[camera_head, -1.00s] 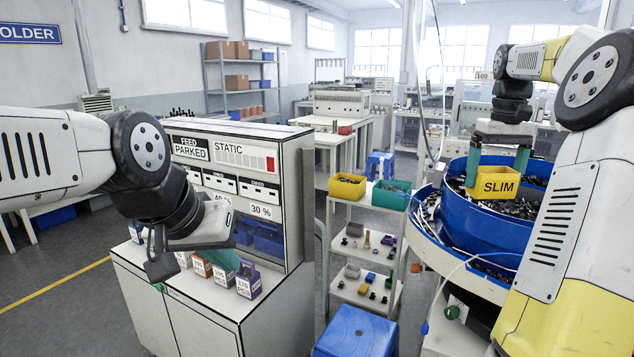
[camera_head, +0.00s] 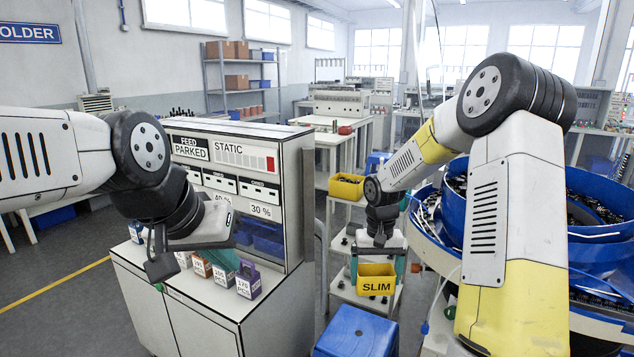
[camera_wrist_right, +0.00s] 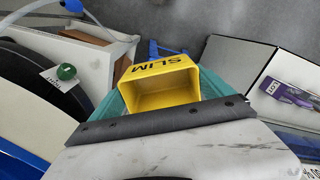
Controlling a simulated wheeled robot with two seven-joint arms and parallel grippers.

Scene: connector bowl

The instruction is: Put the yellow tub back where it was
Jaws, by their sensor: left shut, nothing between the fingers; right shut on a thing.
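The yellow tub (camera_head: 376,284), labelled SLIM, is held upright by my right gripper (camera_head: 377,268). The gripper's teal fingers are shut on its two sides. In the head view the tub overlaps the lower part of the white shelf rack (camera_head: 331,238); I see no support under it. In the right wrist view the tub (camera_wrist_right: 165,90) looks empty inside, between the teal fingers. My left gripper (camera_head: 226,262) is shut and empty, above the cabinet ledge near the small labelled boxes.
A yellow bin of dark parts (camera_head: 346,187) stands on the rack's top shelf. A blue stool (camera_head: 357,332) is below. The large blue bowl feeder (camera_head: 590,200) stands at the right, partly hidden by my right arm. The grey cabinet (camera_head: 262,200) is left of the rack.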

